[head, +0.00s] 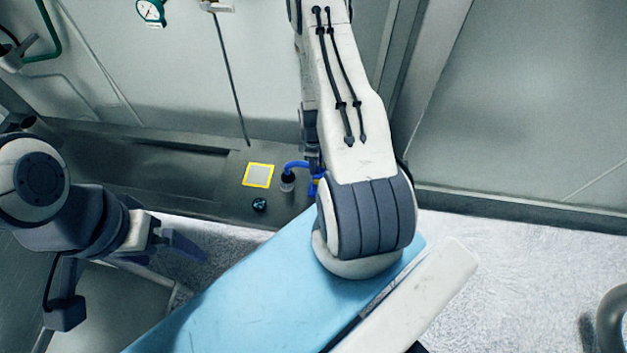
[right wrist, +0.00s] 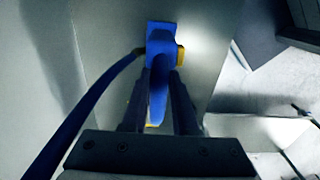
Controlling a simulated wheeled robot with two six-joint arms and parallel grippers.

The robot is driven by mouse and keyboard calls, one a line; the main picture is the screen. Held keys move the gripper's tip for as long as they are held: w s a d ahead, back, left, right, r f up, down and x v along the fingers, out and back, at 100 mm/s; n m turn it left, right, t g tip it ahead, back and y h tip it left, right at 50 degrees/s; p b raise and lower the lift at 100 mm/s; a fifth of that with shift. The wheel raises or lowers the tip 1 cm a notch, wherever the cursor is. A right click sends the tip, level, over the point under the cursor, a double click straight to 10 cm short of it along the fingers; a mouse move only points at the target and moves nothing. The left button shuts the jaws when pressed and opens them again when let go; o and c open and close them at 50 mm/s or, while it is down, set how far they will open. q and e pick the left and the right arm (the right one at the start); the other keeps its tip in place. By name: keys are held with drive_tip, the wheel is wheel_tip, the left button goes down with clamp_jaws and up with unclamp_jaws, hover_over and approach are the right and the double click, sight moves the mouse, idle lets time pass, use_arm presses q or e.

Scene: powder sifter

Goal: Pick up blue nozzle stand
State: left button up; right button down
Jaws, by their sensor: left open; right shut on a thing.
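The blue nozzle stand (right wrist: 160,38) shows in the right wrist view as a blue upright part with yellow pieces at its sides and foot. My right gripper (right wrist: 160,85) is shut on it, one dark finger on each side. A blue hose (right wrist: 92,108) curves down to the left from it. In the head view, blue parts (head: 297,165) show beside my right arm, which hides much of the stand and gripper. I cannot tell whether the stand is clear of the surface. My left gripper (head: 172,245) is open and empty at the left, well away from it.
A yellow-edged square plate (head: 258,175) and a small dark round knob (head: 260,205) lie left of the stand. A dark-topped bottle (head: 287,182) stands beside the blue hose. A gauge (head: 151,11) hangs on the back wall. Metal walls close in behind and at right.

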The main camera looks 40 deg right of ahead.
drive_tip(key=shift+r, duration=0.2)
drive_tip(key=shift+r+b, duration=0.7)
drive_tip(key=shift+r, duration=1.15)
drive_tip(key=shift+s+d+r, duration=0.15)
drive_tip(key=shift+s+r, duration=0.25)
drive_tip(key=shift+s, duration=0.3)
drive_tip(key=s+d+r+b, duration=0.2)
drive_tip(key=s+r, duration=0.4)
drive_tip(key=s, duration=0.3)
drive_tip(key=w+f+b, duration=0.2)
drive_tip(key=w, duration=0.1)
drive_tip(key=w+a+f+b, duration=0.1)
drive_tip(key=w+f+b, duration=0.2)
drive_tip(key=w, duration=0.1)
drive_tip(key=w+a+f+b, duration=0.1)
drive_tip(key=w+f+b, duration=0.1)
drive_tip(key=w, duration=0.1)
drive_tip(key=shift+w+a+f, duration=0.15)
drive_tip(key=shift+f, duration=0.2)
drive_tip(key=shift+w+a+f+b, duration=0.25)
drive_tip(key=shift+w+a+b, duration=0.05)
drive_tip(key=shift+w+b, duration=0.2)
drive_tip(key=shift+f+b, duration=1)
drive_tip(key=shift+f, duration=0.3)
